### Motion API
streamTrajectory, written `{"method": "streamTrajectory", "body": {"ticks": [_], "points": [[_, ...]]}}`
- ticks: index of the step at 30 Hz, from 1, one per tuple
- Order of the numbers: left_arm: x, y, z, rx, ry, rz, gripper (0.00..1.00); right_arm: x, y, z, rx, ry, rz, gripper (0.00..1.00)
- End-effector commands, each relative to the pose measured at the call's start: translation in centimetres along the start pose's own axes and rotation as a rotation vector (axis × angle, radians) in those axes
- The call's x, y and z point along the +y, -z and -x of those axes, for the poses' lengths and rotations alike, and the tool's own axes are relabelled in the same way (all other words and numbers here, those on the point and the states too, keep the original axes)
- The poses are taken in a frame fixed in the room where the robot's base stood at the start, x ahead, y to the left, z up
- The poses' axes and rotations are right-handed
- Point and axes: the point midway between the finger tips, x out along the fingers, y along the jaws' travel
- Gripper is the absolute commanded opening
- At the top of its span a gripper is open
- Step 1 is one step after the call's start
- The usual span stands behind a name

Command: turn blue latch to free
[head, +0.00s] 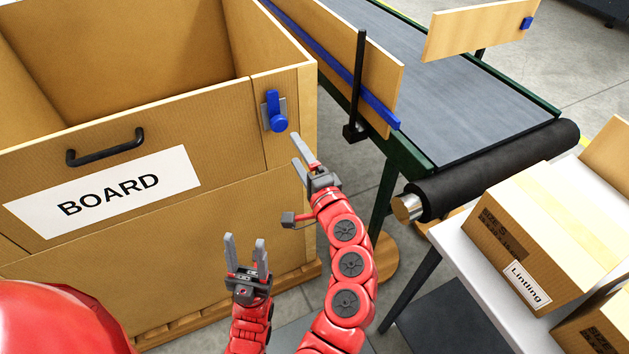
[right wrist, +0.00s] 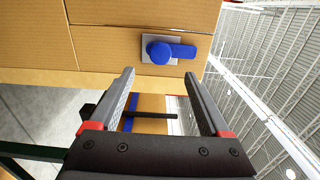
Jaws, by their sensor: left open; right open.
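The blue latch (head: 277,113) sits on a grey plate at the upper right corner of the BOARD box front. Its lever points up from the round knob in the head view. In the right wrist view the latch (right wrist: 172,52) lies just beyond the fingertips, with its lever pointing right. My right gripper (head: 293,147) is open and empty, just below and right of the latch, apart from it. It also shows in the right wrist view (right wrist: 159,74). My left gripper (head: 244,240) is open and empty, lower down in front of the box.
The box front panel (head: 205,130) has a black handle (head: 105,147) and a BOARD label. A conveyor (head: 450,90) with a black roller and a black post (head: 356,85) stands to the right. A table with cartons (head: 545,230) is at the lower right.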

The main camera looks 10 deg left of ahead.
Motion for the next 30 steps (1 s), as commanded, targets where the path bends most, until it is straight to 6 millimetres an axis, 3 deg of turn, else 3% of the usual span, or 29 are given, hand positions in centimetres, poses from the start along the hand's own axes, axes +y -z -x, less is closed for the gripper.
{"method": "streamTrajectory", "body": {"ticks": [8,9,12,18,30], "points": [[0.0,0.1,-0.4,0.000,0.000,0.000,0.50,-0.1,0.0,5.2,0.000,-0.001,0.000,0.81],[-0.1,0.3,-1.7,0.000,0.000,0.000,0.50,-0.6,0.2,5.5,0.004,-0.005,0.004,0.81],[-0.1,0.5,-2.7,0.000,0.000,0.000,0.50,-0.5,0.1,6.4,0.002,-0.004,0.004,0.81],[-0.2,0.6,-3.6,0.000,0.000,0.000,0.50,-0.2,0.0,7.5,-0.002,0.000,0.001,0.81],[-0.2,0.6,-3.5,0.000,0.000,0.000,0.50,-0.1,0.0,7.7,-0.001,0.001,-0.001,0.81]]}}
